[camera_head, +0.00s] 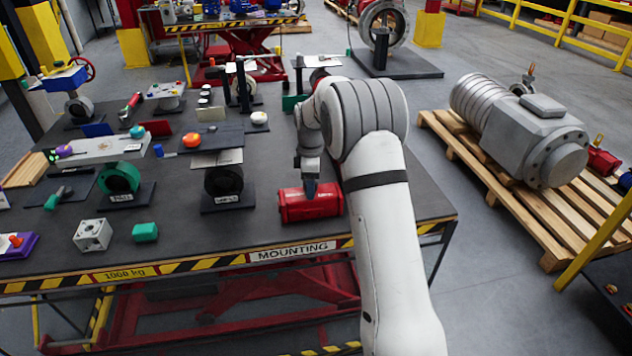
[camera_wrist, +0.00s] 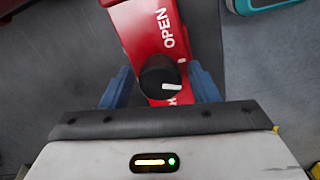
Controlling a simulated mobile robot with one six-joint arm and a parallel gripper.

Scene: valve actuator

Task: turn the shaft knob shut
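The red valve actuator (camera_head: 325,208) lies on the dark table near its front edge, below my arm. In the wrist view the red body (camera_wrist: 138,28) carries a white word OPEN (camera_wrist: 166,28). A round black knob (camera_wrist: 156,72) with a white pointer mark (camera_wrist: 173,87) sits on it. The mark points right in that view. Another white marking beside the knob is mostly hidden. My gripper (camera_wrist: 161,72) is open, with one blue finger on each side of the knob and gaps visible. In the head view my gripper (camera_head: 310,188) hides the knob.
A black stand with a valve ring (camera_head: 223,182) stands left of the actuator. A green block (camera_head: 145,232) and a grey cube (camera_head: 93,235) lie farther left. The striped MOUNTING edge (camera_head: 292,251) is close in front. A large grey actuator (camera_head: 530,130) rests on a pallet at right.

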